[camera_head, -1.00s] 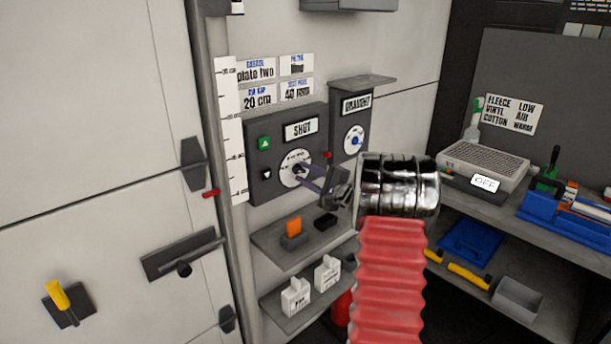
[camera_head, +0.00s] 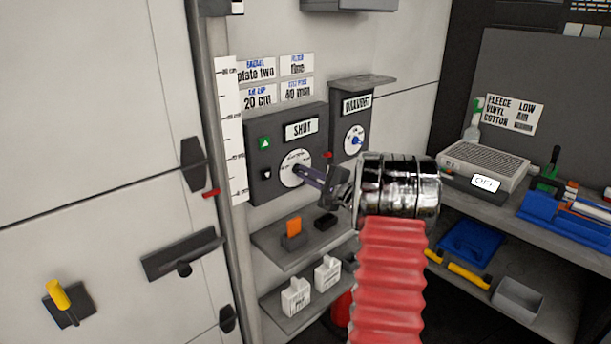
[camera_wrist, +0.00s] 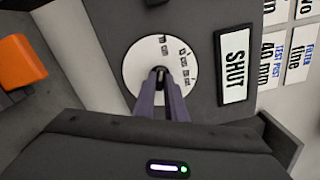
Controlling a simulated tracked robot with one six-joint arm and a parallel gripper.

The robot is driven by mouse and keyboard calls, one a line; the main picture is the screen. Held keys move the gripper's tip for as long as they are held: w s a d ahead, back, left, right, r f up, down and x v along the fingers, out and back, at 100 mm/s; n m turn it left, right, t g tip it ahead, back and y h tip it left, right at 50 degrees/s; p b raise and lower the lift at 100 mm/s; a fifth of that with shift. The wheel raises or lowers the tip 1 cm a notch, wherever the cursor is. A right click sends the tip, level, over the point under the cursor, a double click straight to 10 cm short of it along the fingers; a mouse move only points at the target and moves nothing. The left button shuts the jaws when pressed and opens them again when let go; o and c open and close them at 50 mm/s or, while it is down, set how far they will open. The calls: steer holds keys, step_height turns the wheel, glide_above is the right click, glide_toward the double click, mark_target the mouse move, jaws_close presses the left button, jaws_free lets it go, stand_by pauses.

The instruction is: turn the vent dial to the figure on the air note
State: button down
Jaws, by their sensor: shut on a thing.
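A white round dial (camera_head: 291,178) with small markings sits on the dark panel (camera_head: 259,187) under a sign reading SHUT (camera_head: 301,129). My gripper (camera_head: 304,173) is shut on the knob at the dial's centre.
Other notes read plate two (camera_head: 256,71), fine (camera_head: 297,65) and 40 mm (camera_head: 297,90). A second dial (camera_head: 353,143) with a blue pointer sits right, under a DRAUGHT sign (camera_head: 356,104). A shelf (camera_head: 265,238) with an orange block (camera_head: 294,227) lies below.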

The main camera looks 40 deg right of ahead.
steer(key=shift+f, duration=0.15)
steer(key=shift+f+m, duration=0.2)
steer(key=shift+m, duration=8.6)
steer(key=c, duration=2.1)
jaws_free()
steer(key=o, duration=0.3)
steer(key=shift+r, duration=0.2)
